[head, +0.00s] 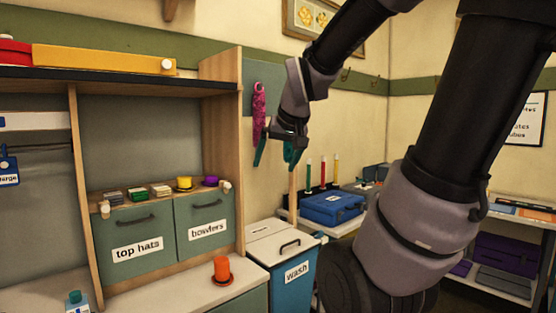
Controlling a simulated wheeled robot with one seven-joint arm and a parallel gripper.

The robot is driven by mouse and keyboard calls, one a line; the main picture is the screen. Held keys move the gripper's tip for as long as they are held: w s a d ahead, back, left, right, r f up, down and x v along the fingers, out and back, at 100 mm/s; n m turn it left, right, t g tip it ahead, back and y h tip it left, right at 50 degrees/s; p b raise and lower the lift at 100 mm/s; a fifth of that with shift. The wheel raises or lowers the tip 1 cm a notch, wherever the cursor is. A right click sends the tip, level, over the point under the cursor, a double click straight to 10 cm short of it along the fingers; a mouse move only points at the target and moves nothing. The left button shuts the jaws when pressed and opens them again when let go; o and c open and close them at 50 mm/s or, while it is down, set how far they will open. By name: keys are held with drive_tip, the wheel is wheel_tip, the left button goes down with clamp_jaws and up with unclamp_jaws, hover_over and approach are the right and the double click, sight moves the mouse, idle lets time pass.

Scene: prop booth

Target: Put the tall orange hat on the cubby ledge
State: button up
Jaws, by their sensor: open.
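The tall orange hat (222,268) stands upright, brim down, on the pale counter (170,292) below the drawers, near its right end. The cubby (140,140) has a narrow wooden ledge (128,205) above two grey-green drawers labelled "top hats" and "bowlers". Which surface the task calls the cubby ledge is not marked. My gripper (276,153) is open and empty. It is in the air to the right of the cubby's side panel, higher in the picture than the orange hat and apart from it.
A yellow hat (184,183), a purple hat (210,181) and several small stacks sit along the ledge. A blue "wash" bin (290,272) stands right of the counter. A pink scarf (258,112) hangs behind my gripper. A blue case (331,206) is farther back.

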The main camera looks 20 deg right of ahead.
drive_tip(key=s+a+r+m+y, duration=0.1)
drive_tip(key=s+a+y, duration=0.1)
drive_tip(key=s, duration=0.7)
drive_tip(key=shift+a+r+g, duration=0.3)
drive_tip(key=shift+a+r, duration=0.1)
drive_tip(key=shift+a, duration=0.3)
